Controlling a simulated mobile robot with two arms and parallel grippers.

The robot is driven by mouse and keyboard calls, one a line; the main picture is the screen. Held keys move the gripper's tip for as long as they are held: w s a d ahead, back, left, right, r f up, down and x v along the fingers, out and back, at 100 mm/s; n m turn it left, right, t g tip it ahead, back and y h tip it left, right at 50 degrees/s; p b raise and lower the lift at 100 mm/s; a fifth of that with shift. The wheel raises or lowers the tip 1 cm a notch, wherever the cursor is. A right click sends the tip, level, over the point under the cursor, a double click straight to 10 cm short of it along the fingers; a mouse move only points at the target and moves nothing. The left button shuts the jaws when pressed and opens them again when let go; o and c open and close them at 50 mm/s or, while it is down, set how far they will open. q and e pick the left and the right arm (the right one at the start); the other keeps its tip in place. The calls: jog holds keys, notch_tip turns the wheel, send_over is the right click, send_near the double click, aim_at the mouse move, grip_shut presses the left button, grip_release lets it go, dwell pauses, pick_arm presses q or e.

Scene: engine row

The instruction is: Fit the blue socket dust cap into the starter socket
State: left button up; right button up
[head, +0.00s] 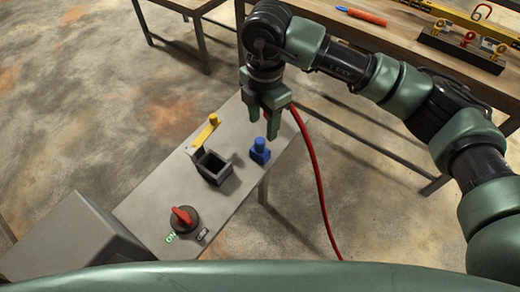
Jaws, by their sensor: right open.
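The blue dust cap (260,152) stands upright on the grey bench top, near its right edge. The dark square starter socket (214,168) is left of the cap, with its opening facing up and nothing seen in it. A yellow lever-like piece (207,130) stands at the socket's back. My right gripper (263,124) points down just behind and above the cap. Its fingers are apart with nothing between them, and I cannot tell whether a fingertip touches the cap. My left gripper is out of view.
A red rotary switch (184,219) sits on the bench in front of the socket. A red cable (315,170) hangs beside the bench's right edge. A wooden table (415,25) with tools and a dark rack (462,47) stands at the back right. A grey box (75,240) is at front left.

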aim_at(261, 140)
jog(key=shift+w+d+f, duration=0.1)
jog(key=shift+d+f, duration=0.2)
jog(key=shift+f, duration=0.05)
jog(key=f+p, duration=0.1)
jog(key=f, duration=0.1)
jog(key=f+p, duration=0.1)
jog(key=f, duration=0.1)
jog(key=a+f, duration=0.1)
jog(key=f, duration=0.1)
jog(key=shift+f+p, duration=0.15)
jog(key=shift+p, duration=0.25)
jog(key=shift+f, duration=0.3)
grip_shut()
dwell(0.5)
